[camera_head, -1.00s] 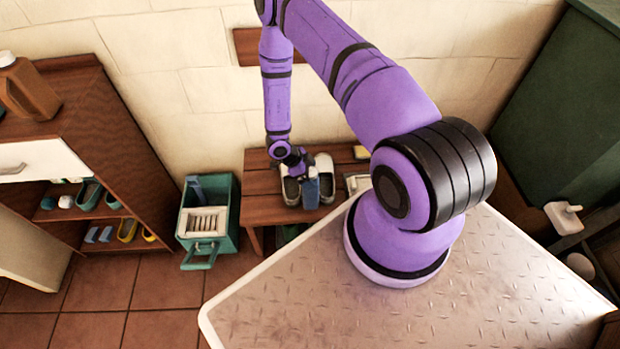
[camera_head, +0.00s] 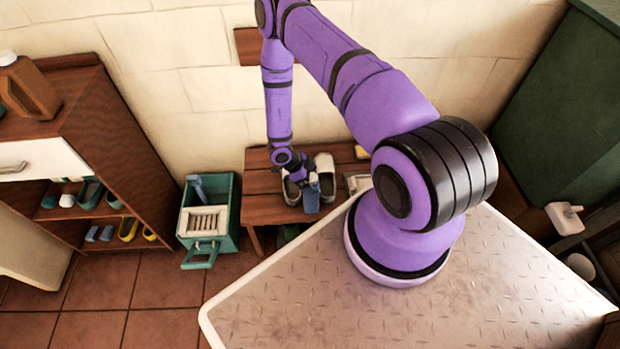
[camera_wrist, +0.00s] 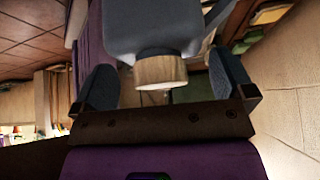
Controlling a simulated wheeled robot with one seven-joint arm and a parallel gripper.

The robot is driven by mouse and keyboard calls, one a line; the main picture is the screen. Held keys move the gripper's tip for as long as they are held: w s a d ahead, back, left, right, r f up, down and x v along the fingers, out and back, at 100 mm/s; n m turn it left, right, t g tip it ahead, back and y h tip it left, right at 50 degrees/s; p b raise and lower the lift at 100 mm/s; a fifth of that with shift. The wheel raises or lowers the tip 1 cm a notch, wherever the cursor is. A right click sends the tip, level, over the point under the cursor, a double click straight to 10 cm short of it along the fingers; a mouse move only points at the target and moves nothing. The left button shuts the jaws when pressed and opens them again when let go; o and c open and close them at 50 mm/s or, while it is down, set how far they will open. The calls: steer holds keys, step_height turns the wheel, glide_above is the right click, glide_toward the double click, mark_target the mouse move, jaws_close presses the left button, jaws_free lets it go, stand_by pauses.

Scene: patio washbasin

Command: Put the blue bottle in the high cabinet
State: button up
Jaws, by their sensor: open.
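The blue bottle (camera_head: 312,197) stands on the wooden bench, in front of a pair of grey-and-white shoes, partly hidden by my gripper. In the wrist view the bottle (camera_wrist: 155,28) is grey-blue with a light wooden cap (camera_wrist: 160,72). My gripper (camera_wrist: 165,80) is open, with one finger on each side of the bottle's capped end; I cannot tell whether either touches it. In the head view my gripper (camera_head: 304,181) is low over the bench at the bottle. A tall brown cabinet (camera_head: 120,120) stands at the left; I cannot tell whether it is the high cabinet.
The bench (camera_head: 262,208) also holds the shoes (camera_head: 325,166) close behind the bottle. A teal crate (camera_head: 233,215) stands left of the bench. A brown jug (camera_head: 30,90) is on the left cabinet's top. A dark green cabinet (camera_head: 560,110) is at the right.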

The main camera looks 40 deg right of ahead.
steer(key=v, duration=1.2)
